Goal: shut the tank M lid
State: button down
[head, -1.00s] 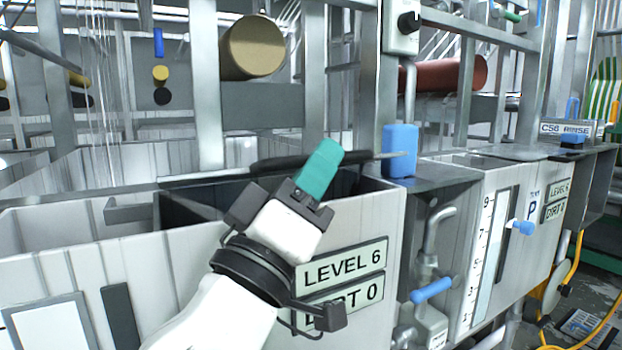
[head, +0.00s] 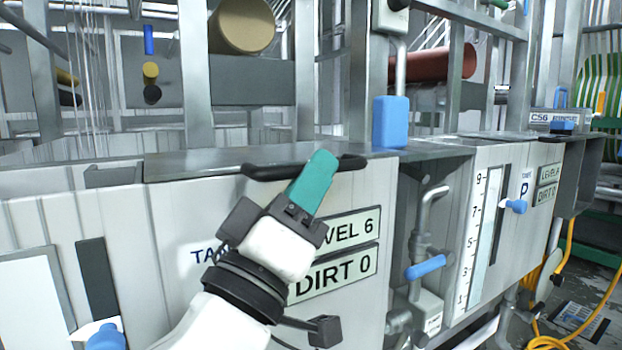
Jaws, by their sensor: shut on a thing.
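The grey metal lid (head: 205,162) lies flat across the top of the front tank (head: 175,215), and no opening shows under it. The tank's wall has a label starting "TA"; the rest is hidden behind my arm, so I cannot read its letter. A black bar handle (head: 268,172) runs along the lid's front edge. My gripper (head: 318,172), with teal fingers, is shut on this handle near its middle. The fingers hide part of the bar.
Signs reading "LEVEL 6" and "DIRT 0" (head: 335,275) are on the tank wall by my gripper. A blue box (head: 390,122) stands just right of the lid. A blue-handled valve (head: 425,267) and tank P's gauge (head: 480,240) are further right.

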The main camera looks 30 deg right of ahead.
jog(key=shift+w+f+n, duration=0.25)
jog(key=shift+w+n, duration=0.05)
jog(key=shift+w, duration=0.05)
jog(key=c, duration=1.4)
grip_release()
jog(key=shift+a, duration=0.1)
jog(key=p+v, duration=0.1)
jog(key=v, duration=0.9)
jog(key=shift+s+a, duration=0.2)
jog(key=shift+s, duration=0.1)
jog(key=shift+f, duration=0.15)
